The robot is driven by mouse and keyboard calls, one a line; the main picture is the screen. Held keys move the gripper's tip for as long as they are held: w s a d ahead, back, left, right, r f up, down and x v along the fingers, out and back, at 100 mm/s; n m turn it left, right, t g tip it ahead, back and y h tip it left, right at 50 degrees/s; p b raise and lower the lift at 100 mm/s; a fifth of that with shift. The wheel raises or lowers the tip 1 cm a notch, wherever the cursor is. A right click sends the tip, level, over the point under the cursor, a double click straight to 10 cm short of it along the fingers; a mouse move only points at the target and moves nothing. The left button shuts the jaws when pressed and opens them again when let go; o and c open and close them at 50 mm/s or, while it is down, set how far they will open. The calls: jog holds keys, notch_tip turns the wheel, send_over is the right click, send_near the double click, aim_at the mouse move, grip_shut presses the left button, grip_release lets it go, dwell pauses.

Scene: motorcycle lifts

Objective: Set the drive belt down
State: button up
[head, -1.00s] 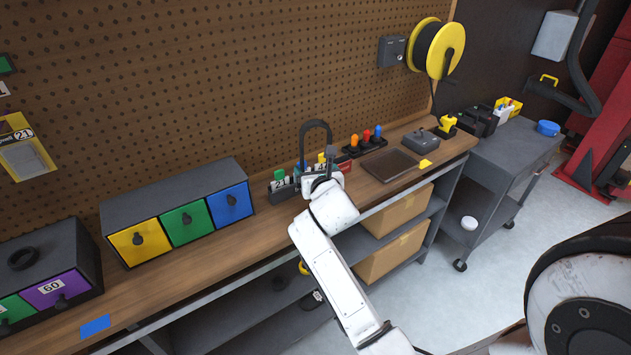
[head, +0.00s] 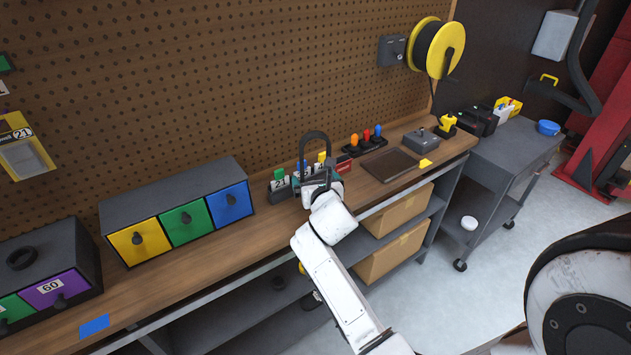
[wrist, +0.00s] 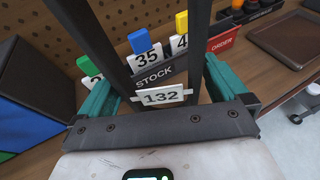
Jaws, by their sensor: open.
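The drive belt is a tall black loop (head: 314,136) standing upright at the stock rack, its top against the pegboard. In the wrist view its two dark strands (wrist: 197,45) rise between my fingers, with a white 132 tag (wrist: 162,97) low between them. My gripper (wrist: 161,90) is open, one teal finger on each side of the belt; the head view shows it from behind (head: 320,186). The stock rack (wrist: 153,75), with numbered cards and coloured tabs, is just behind the belt. The belt's lower end is hidden by my gripper.
The wooden bench (head: 215,245) has clear room at the front left. A drawer box with yellow, green and blue fronts (head: 185,215) stands left of the rack. A brown tray (head: 390,165) and a row of coloured levers (head: 365,140) are to the right.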

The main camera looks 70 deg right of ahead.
jog(key=shift+r, duration=0.2)
jog(key=v, duration=1.2)
jog(key=s+a+f+m+g+y, duration=0.3)
jog(key=a+f+m+y, duration=0.4)
jog(key=a+f+m, duration=0.6)
jog(key=s+a+f+m+g+y, duration=0.1)
jog(key=s+a+m+g+y, duration=0.1)
jog(key=s+a+m, duration=0.2)
jog(key=s+a+f+m+g+y, duration=0.2)
jog(key=s+a+m, duration=0.3)
jog(key=a+m, duration=0.2)
jog(key=shift+f+m+g+y, duration=0.3)
jog(key=shift+m, duration=0.6)
